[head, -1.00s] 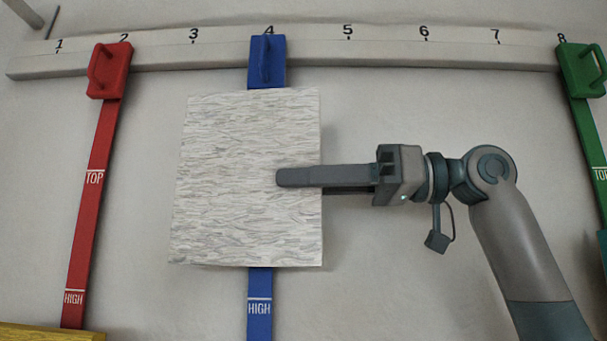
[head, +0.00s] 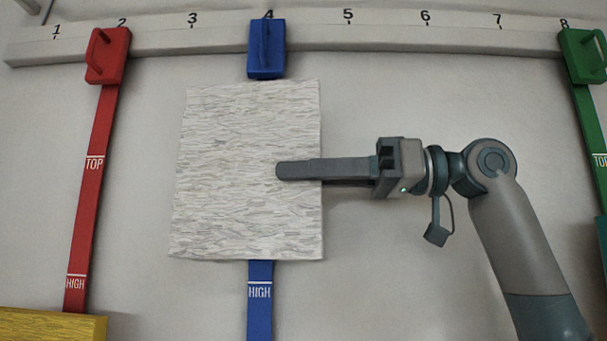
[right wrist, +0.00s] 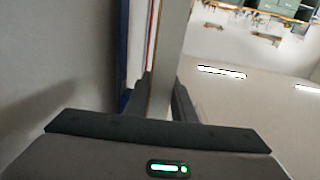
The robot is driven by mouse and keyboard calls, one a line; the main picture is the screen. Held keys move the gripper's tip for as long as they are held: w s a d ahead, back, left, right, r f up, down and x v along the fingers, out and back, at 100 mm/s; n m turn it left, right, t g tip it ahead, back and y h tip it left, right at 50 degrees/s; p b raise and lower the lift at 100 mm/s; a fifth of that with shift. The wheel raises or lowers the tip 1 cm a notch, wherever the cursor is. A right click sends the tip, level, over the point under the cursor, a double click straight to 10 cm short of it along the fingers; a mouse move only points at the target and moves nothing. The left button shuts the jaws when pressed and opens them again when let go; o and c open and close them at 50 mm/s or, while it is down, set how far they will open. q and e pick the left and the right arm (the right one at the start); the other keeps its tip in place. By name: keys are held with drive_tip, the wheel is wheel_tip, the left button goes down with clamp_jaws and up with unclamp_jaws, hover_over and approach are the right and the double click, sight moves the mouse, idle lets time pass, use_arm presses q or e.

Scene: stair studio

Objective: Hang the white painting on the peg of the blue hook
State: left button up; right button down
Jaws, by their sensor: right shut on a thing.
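The white painting (head: 230,200), a pale square panel with fine grey streaks, is in front of the blue strap in the head view. My right gripper (head: 282,171) reaches in from the right and is shut on the painting's right side, one finger across its front. The blue hook (head: 266,50) sits on the rail near number 4, just above the painting's top edge. Its strap, marked HIGH, shows below the painting (head: 259,300). The peg is hidden behind the painting. In the right wrist view the painting (right wrist: 172,60) shows edge-on between the fingers. My left gripper is not in view.
A numbered white rail (head: 400,37) runs along the wall top. A red hook (head: 107,56) hangs near 2 and a green hook (head: 583,55) near 8. A yellow block (head: 50,325) is at lower left. The wall between the blue and green straps is otherwise clear.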

idle(0.4)
drive_tip(key=c, duration=1.4)
unclamp_jaws()
drive_tip(key=shift+f, duration=0.1)
drive_tip(key=s+d+b, duration=0.1)
drive_tip(key=d+b, duration=0.3)
drive_tip(key=d, duration=0.8)
drive_tip(key=shift+b, duration=0.3)
